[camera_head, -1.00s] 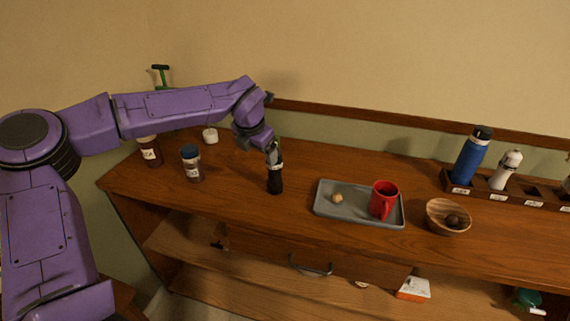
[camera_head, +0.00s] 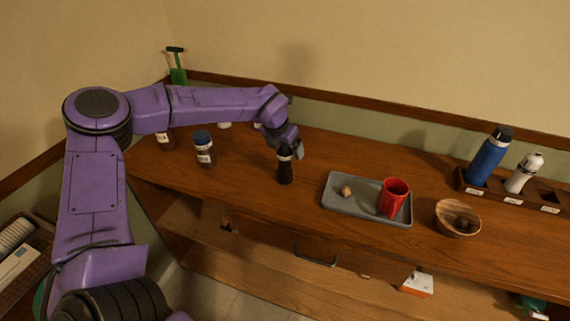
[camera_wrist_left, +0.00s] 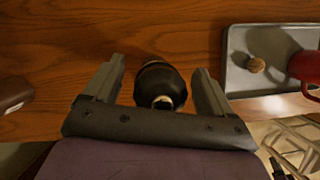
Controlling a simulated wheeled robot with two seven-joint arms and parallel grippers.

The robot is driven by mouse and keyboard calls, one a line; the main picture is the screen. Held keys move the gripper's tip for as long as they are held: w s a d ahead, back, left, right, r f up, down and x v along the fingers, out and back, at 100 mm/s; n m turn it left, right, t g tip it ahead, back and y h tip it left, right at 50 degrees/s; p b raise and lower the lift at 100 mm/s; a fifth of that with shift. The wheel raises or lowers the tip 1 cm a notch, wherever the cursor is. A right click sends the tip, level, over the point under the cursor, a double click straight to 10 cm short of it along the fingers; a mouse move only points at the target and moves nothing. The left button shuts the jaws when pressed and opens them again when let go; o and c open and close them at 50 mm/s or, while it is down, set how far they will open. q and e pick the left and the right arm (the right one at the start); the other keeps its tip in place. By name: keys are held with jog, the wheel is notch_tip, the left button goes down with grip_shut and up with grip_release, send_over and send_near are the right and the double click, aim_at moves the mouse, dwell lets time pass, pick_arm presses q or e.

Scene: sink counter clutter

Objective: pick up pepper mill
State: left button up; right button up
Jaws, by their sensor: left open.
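The pepper mill (camera_head: 285,170) is dark, with a light band near its top. It stands upright on the wooden counter, left of the grey tray. My left gripper (camera_head: 293,149) is at the mill's upper part and partly covers its top. In the left wrist view the gripper (camera_wrist_left: 160,75) is open, with one finger on each side of the dark mill (camera_wrist_left: 159,78) and small gaps between. My right gripper is not in view.
The grey tray (camera_head: 345,207) holds a red mug (camera_head: 393,198) and a small tan ball (camera_head: 346,191). A wooden bowl (camera_head: 448,226) stands to its right. A blue-lidded jar (camera_head: 204,150) stands left of the mill. A blue bottle (camera_head: 488,160) and a white one (camera_head: 522,175) stand in a rack.

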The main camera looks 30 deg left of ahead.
pick_arm(q)
grip_shut()
jog(key=shift+r, duration=0.1)
